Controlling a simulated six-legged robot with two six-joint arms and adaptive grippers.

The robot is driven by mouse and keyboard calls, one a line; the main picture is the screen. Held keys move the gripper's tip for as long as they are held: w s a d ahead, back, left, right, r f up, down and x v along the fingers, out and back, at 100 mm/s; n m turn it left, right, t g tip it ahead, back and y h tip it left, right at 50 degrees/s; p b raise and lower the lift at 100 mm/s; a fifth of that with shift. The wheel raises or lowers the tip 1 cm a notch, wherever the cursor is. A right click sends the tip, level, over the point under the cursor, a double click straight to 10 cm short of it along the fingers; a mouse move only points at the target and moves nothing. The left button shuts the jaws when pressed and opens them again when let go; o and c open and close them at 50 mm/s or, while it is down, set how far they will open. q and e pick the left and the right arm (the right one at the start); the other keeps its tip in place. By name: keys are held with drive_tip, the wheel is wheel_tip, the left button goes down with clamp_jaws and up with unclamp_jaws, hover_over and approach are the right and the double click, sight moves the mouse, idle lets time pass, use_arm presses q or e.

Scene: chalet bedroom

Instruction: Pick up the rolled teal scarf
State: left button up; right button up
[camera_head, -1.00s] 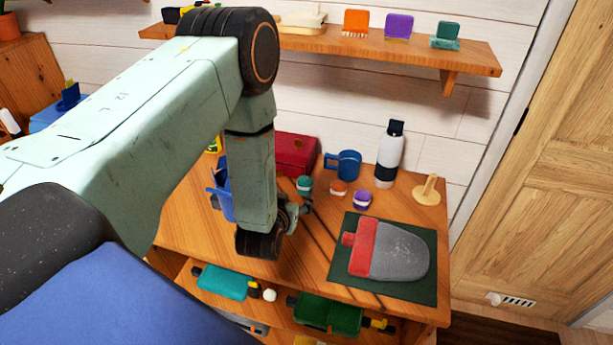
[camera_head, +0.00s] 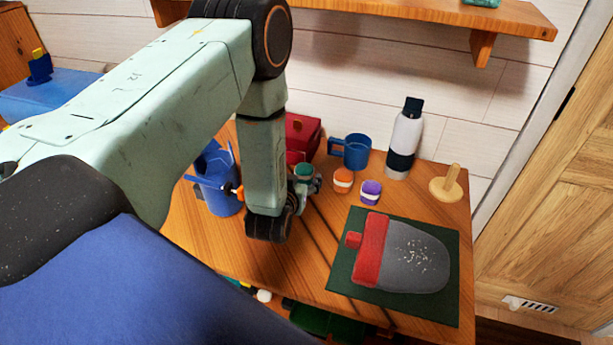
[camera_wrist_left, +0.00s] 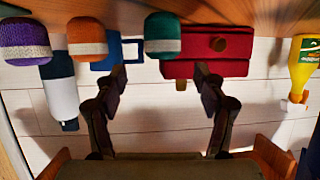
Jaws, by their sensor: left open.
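The rolled teal scarf (camera_head: 303,170), with a pale band, stands on the wooden desk just behind my left gripper (camera_head: 307,184). The gripper's fingers partly cover it in the head view. In the wrist view, which is upside down, the teal scarf (camera_wrist_left: 162,36) lies ahead, between the lines of the two spread fingers. My left gripper (camera_wrist_left: 160,78) is open, with nothing between its fingertips. My right gripper is not in view.
An orange roll (camera_head: 342,180) and a purple roll (camera_head: 371,192) stand to the right. A blue mug (camera_head: 354,150), a bottle (camera_head: 406,135) and a red box (camera_head: 301,128) stand behind. A blue container (camera_head: 221,196) is left; a green mat (camera_head: 442,314) bears a grey-red bottle-shaped item.

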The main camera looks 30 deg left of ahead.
sight(303, 170)
use_arm(q)
drive_tip(key=shift+a+x, duration=0.2)
drive_tip(key=shift+x, duration=0.75)
drive_tip(key=x, duration=0.4)
drive_tip(key=shift+w+f, duration=0.2)
drive_tip(key=shift+w+a, duration=0.15)
drive_tip(key=shift+w, duration=0.05)
drive_tip(key=shift+c, duration=0.3)
drive_tip(key=shift+w+f, duration=0.1)
drive_tip(key=shift+w, duration=0.05)
drive_tip(key=c, duration=0.9)
drive_tip(key=shift+c, duration=1.2)
